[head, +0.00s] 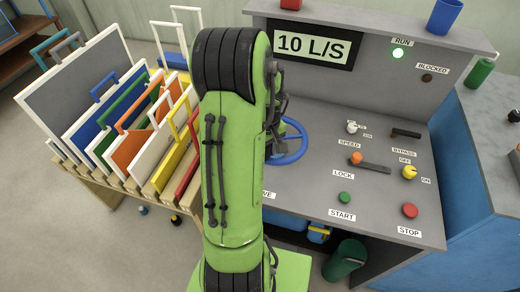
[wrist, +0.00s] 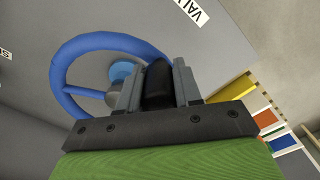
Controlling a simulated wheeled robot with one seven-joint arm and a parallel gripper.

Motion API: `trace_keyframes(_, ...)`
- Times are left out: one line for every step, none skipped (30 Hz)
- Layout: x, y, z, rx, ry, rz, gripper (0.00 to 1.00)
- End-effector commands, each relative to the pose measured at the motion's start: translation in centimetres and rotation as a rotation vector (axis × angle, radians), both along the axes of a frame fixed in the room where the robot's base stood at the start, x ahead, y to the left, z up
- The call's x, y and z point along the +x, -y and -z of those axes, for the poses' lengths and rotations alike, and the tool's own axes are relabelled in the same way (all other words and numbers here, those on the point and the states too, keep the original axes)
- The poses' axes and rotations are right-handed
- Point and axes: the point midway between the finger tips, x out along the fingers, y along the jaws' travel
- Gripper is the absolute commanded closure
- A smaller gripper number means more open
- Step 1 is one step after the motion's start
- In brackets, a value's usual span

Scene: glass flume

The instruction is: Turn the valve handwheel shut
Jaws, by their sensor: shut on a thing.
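The blue valve handwheel (head: 302,146) stands on the grey console, and my green arm hides its left part in the head view. In the wrist view the blue rim of the handwheel (wrist: 108,42) curves around to my gripper (wrist: 158,75), with a spoke and a lighter blue hub visible. The gripper is shut on the right side of the rim. The fingers hide the part of the rim they hold.
A rack of coloured panels (head: 115,120) stands left of my arm.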

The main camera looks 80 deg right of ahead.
Motion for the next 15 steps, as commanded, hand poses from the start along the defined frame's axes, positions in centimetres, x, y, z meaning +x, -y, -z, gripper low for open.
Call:
trace_keyframes(-0.42, -0.07, 0.11, 0.003, -0.004, 0.009, 1.0)
trace_keyframes(-0.54, -0.09, 0.11, 0.003, -0.004, 0.009, 1.0)
trace_keyframes(-0.68, -0.09, 0.11, 0.003, -0.005, 0.01, 1.0)
trace_keyframes(-0.78, -0.1, 0.1, 0.003, -0.005, 0.011, 1.0)
trace_keyframes(-0.87, -0.11, 0.1, 0.003, -0.005, 0.012, 1.0)
trace_keyframes(-0.96, -0.11, 0.1, 0.004, -0.006, 0.012, 1.0)
trace_keyframes(-1.01, -0.12, 0.09, 0.004, -0.006, 0.013, 1.0)
trace_keyframes(-1.06, -0.12, 0.09, 0.004, -0.006, 0.013, 1.0)
trace_keyframes(-1.11, -0.13, 0.08, 0.004, -0.006, 0.014, 1.0)
trace_keyframes(-1.14, -0.13, 0.08, 0.004, -0.006, 0.014, 1.0)
trace_keyframes(-1.17, -0.13, 0.08, 0.004, -0.006, 0.015, 1.0)
trace_keyframes(-1.2, -0.12, 0.07, 0.003, -0.007, 0.015, 1.0)
trace_keyframes(-1.21, -0.12, 0.07, 0.003, -0.007, 0.015, 1.0)
trace_keyframes(-1.22, -0.12, 0.06, 0.003, -0.007, 0.016, 1.0)
trace_keyframes(-1.23, -0.12, 0.06, 0.003, -0.007, 0.016, 1.0)
